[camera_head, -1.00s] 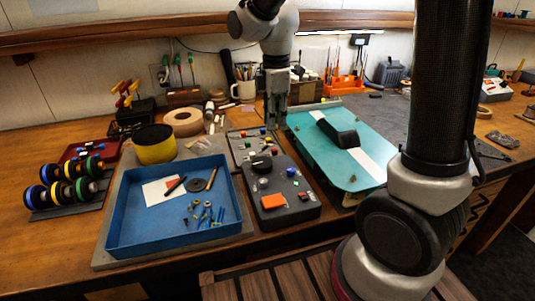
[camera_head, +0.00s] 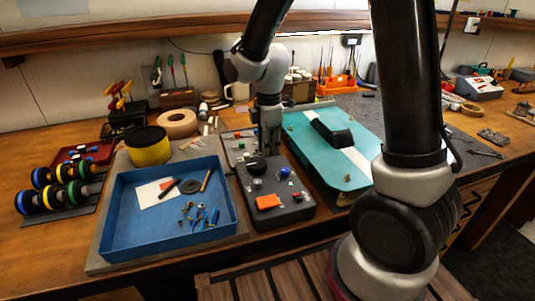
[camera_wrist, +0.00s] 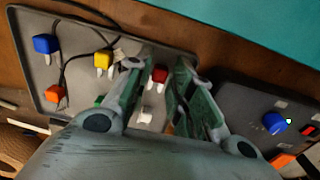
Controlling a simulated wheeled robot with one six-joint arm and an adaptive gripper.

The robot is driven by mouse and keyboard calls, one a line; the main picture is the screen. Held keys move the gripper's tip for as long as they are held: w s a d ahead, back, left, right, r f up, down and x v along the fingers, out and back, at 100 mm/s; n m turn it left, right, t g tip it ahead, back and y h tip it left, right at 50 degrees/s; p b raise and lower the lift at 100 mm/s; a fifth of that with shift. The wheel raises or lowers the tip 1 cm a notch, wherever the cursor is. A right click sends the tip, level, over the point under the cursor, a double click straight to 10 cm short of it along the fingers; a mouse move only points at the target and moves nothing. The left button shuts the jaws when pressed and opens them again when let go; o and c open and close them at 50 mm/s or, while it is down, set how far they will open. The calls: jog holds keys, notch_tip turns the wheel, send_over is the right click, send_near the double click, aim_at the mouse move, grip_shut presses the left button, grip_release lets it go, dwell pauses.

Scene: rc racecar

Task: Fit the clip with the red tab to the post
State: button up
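The clip with the red tab (camera_wrist: 160,74) lies on the grey tray (camera_wrist: 27,45) in the wrist view, in the gap between my fingers. My gripper (camera_wrist: 164,92) is open above the tray, with one finger on each side of the red tab. Whether the fingers touch it cannot be told. In the head view my gripper (camera_head: 270,145) points down at the tray's right side and hides part of it. The teal car body (camera_head: 365,170) lies to the right. A small brass-coloured post (camera_head: 348,179) seems to show at its near edge, too small to be sure.
Blue (camera_wrist: 45,44), yellow (camera_wrist: 103,60) and orange (camera_wrist: 55,93) tabbed clips lie around the red one. A dark box (camera_wrist: 245,105) with a blue knob stands close on the right. A blue tray (camera_head: 112,215) of small parts is at the left.

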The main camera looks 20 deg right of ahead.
jog(key=shift+c, duration=0.2)
grip_shut()
jog(key=shift+r, duration=0.6)
jog(key=shift+r, duration=1.9)
